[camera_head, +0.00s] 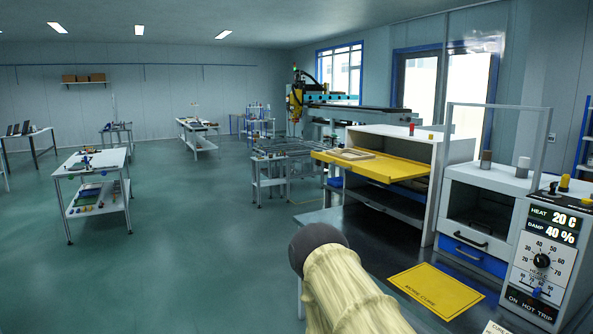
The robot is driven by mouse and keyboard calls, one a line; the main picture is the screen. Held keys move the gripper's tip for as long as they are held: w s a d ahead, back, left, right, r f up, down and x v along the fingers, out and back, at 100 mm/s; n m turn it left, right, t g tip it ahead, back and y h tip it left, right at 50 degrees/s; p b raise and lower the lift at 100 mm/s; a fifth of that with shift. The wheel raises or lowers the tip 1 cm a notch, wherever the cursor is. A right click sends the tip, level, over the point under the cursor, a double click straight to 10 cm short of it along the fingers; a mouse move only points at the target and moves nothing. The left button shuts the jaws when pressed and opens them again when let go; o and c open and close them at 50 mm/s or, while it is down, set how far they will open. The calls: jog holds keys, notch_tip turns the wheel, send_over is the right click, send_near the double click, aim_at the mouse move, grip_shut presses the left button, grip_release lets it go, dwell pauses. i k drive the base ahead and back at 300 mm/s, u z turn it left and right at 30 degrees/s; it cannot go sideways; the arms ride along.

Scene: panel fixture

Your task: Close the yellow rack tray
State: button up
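The yellow rack tray (405,171) sticks out to the left from the white rack cabinet (447,176) on the dark bench. It lies level in the upper part of the cabinet, and its far end is hidden inside. A flat tan frame-like piece (353,154) rests on its outer part. My own arm, in a pale cover with a dark rounded end, rises at the bottom centre, in front of and below the tray in the picture. My gripper's fingers do not show.
Right of the rack stands a white unit with a blue drawer (473,255) and a control panel (541,255) reading 20 C and 40 %. A yellow mat (436,290) lies on the bench before them. Open floor (200,260) spreads to the left.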

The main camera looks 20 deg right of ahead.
aim_at(387, 169)
jog(key=z, duration=0.55)
jog(key=i, duration=0.45)
jog(key=z, duration=0.55)
jog(key=i, duration=1.4)
jog(key=u, duration=0.75)
